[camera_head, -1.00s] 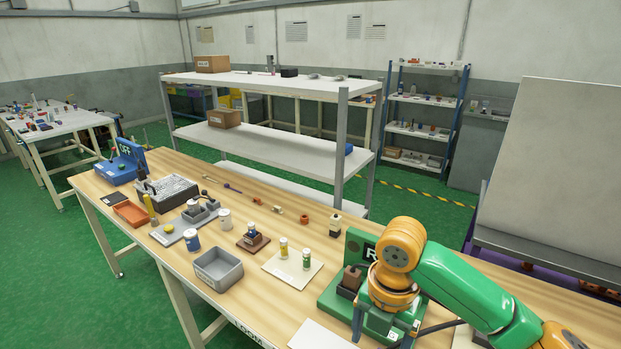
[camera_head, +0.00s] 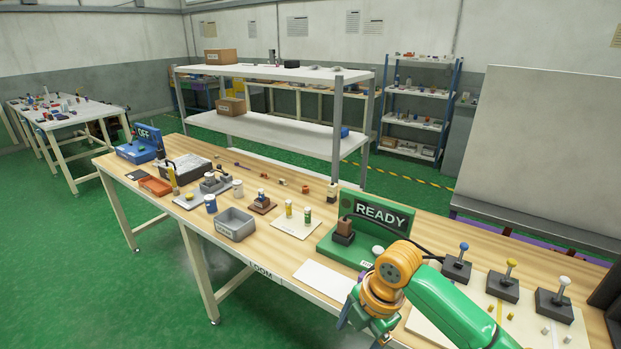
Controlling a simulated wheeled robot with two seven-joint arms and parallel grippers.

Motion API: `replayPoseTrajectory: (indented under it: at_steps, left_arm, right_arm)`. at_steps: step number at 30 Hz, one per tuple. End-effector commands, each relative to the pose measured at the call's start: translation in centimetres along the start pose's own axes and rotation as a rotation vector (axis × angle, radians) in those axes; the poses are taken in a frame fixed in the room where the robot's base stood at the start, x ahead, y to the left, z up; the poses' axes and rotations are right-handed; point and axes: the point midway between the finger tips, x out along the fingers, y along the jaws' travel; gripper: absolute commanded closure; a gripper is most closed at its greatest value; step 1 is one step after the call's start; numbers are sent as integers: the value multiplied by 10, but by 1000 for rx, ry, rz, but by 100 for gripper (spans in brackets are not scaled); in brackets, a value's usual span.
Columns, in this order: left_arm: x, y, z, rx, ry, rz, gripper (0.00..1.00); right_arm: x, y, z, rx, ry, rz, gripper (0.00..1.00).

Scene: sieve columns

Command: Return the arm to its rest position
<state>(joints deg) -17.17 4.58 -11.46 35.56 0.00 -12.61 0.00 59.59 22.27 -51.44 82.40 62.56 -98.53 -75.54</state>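My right arm, green and orange, comes in from the lower right. Its gripper (camera_head: 364,322) points down at the front edge of the wooden table (camera_head: 290,262), in front of the green station with the READY sign (camera_head: 383,214). The fingers are partly hidden by the wrist, so I cannot tell whether they are open or hold anything. A brown block (camera_head: 344,227) sits in a dark holder on the green station, apart from the gripper. My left gripper is not in view.
A white sheet (camera_head: 324,283) lies left of the gripper. Several dark blocks with coloured-top levers, such as the blue one (camera_head: 457,265), stand to the right. A grey bin (camera_head: 236,224), a beige board with small bottles (camera_head: 296,222) and a blue OFF station (camera_head: 141,146) stand further left.

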Motion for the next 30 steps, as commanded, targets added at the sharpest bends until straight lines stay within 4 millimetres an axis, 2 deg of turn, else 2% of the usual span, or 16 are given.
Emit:
replayPoseTrajectory:
  at_steps: [6, 8, 11, 14, 15, 17, 18, 20, 21, 24, 25, 27, 30]
  left_arm:
    - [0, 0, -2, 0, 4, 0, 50]
    - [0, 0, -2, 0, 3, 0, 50]
    - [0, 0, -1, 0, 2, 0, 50]
    - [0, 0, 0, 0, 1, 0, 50]
    - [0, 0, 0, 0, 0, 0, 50]
    - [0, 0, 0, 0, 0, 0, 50]
    - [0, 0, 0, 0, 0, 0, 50]
    - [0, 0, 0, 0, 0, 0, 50]
    - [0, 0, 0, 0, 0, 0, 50]
    - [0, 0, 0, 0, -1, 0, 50]
    - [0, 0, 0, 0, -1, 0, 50]
    - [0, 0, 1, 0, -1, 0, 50]
    - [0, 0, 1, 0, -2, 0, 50]
  right_arm:
    - [78, 3, 16, 458, 66, 103, 18]
    - [104, -4, 23, 602, 72, 125, 18]
    - [154, -28, 36, 862, 67, 155, 18]
    - [211, -76, 46, 1143, 35, 172, 18]
    - [234, -104, 47, 1252, 13, 175, 18]
    - [264, -148, 45, 1399, -25, 177, 18]
    - [280, -178, 41, 1482, -51, 177, 18]
    - [300, -226, 31, 1593, -88, 171, 18]
    - [310, -257, 22, 1656, -111, 165, 18]
    - [325, -324, -4, 1776, -156, 146, 18]
    - [327, -340, -11, 1803, -165, 141, 18]
    - [329, -368, -25, 1850, -180, 129, 18]
    - [330, -390, -38, 1886, -188, 121, 18]
